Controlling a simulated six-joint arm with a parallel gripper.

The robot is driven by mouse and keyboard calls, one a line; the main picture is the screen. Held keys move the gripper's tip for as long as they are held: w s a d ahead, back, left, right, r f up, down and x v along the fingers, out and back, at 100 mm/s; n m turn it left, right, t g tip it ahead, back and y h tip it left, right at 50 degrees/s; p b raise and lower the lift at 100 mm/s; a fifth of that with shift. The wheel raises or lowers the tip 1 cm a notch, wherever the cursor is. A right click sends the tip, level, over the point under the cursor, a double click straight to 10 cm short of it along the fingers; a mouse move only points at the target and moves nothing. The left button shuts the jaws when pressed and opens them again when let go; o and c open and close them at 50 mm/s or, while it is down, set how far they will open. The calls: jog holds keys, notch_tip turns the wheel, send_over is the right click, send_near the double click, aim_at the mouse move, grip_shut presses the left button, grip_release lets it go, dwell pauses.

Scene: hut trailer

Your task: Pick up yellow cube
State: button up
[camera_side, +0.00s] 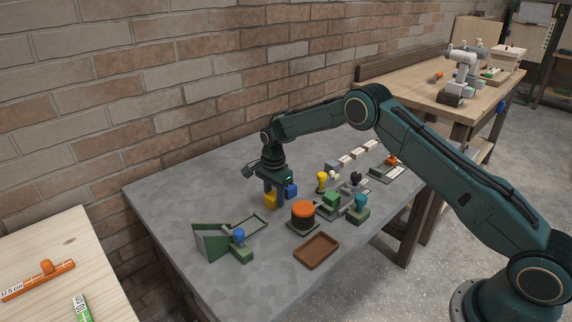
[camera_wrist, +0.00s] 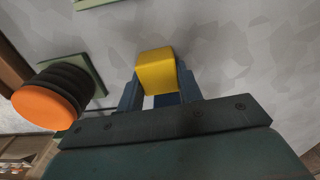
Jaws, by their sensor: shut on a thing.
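The yellow cube (camera_wrist: 155,70) sits between the fingers of my gripper (camera_wrist: 160,92) in the wrist view. In the side view my gripper (camera_side: 274,198) points down at the back of the grey table, with the yellow cube (camera_side: 270,200) at its fingertips. My gripper is shut on the yellow cube. I cannot tell whether the cube touches the table. A blue block (camera_side: 291,191) is right beside the gripper in the side view. A bit of blue (camera_wrist: 167,99) shows behind the yellow cube in the wrist view.
An orange-topped black round button (camera_side: 303,214) stands to the right, also in the wrist view (camera_wrist: 50,100). A brown tray (camera_side: 316,250), a green angled stand (camera_side: 209,243), a green block (camera_side: 332,199) and a yellow peg (camera_side: 321,182) share the grey table (camera_side: 165,205).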

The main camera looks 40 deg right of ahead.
aim_at(270, 195)
jog(key=shift+r, duration=0.15)
notch_tip(270, 195, up, 20)
dwell(0.8)
jog(key=shift+f, duration=0.2)
dwell(0.9)
jog(key=s+a+f+y, duration=0.1)
jog(key=a+f+y, duration=0.1)
jog(key=a, duration=0.4)
jog(key=a+f+y, duration=0.2)
jog(key=a+f, duration=0.2)
jog(key=a, duration=0.2)
jog(key=s+a+f+y, duration=0.1)
jog(key=a+f+y, duration=0.1)
jog(key=a, duration=0.5)
jog(key=shift+s+f+m, duration=0.35)
jog(key=shift+f+m, duration=0.05)
jog(key=shift+f, duration=0.25)
jog(key=shift+s+a+y, duration=0.3)
jog(key=shift+a, duration=0.2)
jog(key=shift+f, duration=0.25)
jog(key=shift+f, duration=2.85)
